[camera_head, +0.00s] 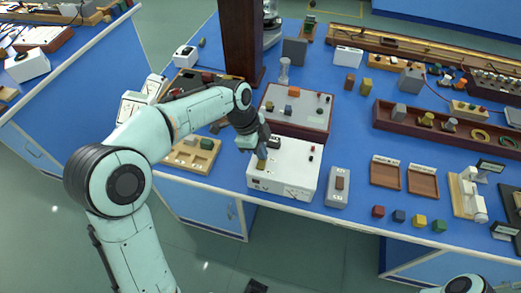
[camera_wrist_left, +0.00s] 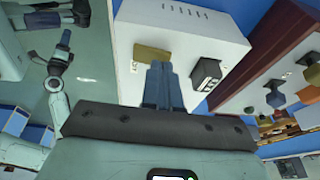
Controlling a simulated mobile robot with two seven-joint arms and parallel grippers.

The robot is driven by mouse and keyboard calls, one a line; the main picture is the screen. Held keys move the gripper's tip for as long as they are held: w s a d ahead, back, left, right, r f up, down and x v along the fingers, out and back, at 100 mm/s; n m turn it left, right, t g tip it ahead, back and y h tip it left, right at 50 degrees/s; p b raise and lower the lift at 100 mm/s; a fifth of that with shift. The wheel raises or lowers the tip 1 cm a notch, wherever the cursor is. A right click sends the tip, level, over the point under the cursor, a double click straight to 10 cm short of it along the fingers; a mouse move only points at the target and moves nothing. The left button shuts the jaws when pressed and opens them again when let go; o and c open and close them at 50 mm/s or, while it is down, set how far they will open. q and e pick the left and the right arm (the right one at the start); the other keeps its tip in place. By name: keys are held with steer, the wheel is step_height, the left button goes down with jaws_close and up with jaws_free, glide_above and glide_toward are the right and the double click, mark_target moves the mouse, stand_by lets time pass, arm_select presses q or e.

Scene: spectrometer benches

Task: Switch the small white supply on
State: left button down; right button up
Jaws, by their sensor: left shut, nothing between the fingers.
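A white supply box (camera_head: 290,172) stands near the front edge of the blue bench, with a meter on its front; it fills the top of the left wrist view (camera_wrist_left: 150,25). On it are a yellow-brown block or knob (camera_wrist_left: 150,52) and a black switch-like part (camera_wrist_left: 206,74) with white marks. My left gripper (camera_head: 262,150) is over the box's left part. Its fingers (camera_wrist_left: 159,68) are shut and empty, their tips at the yellow-brown part and left of the black part. I cannot tell whether they touch. My right gripper is out of view.
A grey-topped panel (camera_head: 298,106) with knobs stands behind the box. A wooden tray (camera_head: 178,160) lies to its left and a grey switch box (camera_head: 338,188) to its right. Small coloured cubes (camera_head: 399,216) and brown trays (camera_head: 421,182) lie further right.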

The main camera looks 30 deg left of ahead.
arm_select(q)
steer(key=shift+w+f+g+p, duration=0.15)
steer(key=shift+g+p, duration=0.35)
steer(key=shift+p, duration=0.65)
steer(key=shift+w+f, duration=0.15)
steer(key=shift+f, duration=0.1)
steer(key=shift+s+r+b, duration=0.1)
steer(key=shift+s+b, duration=0.2)
steer(key=shift+s, duration=0.05)
steer(key=shift+s+d+r+b, duration=0.15)
steer(key=shift+s+b, duration=0.2)
steer(key=shift+s, duration=0.25)
steer(key=shift+w, duration=0.1)
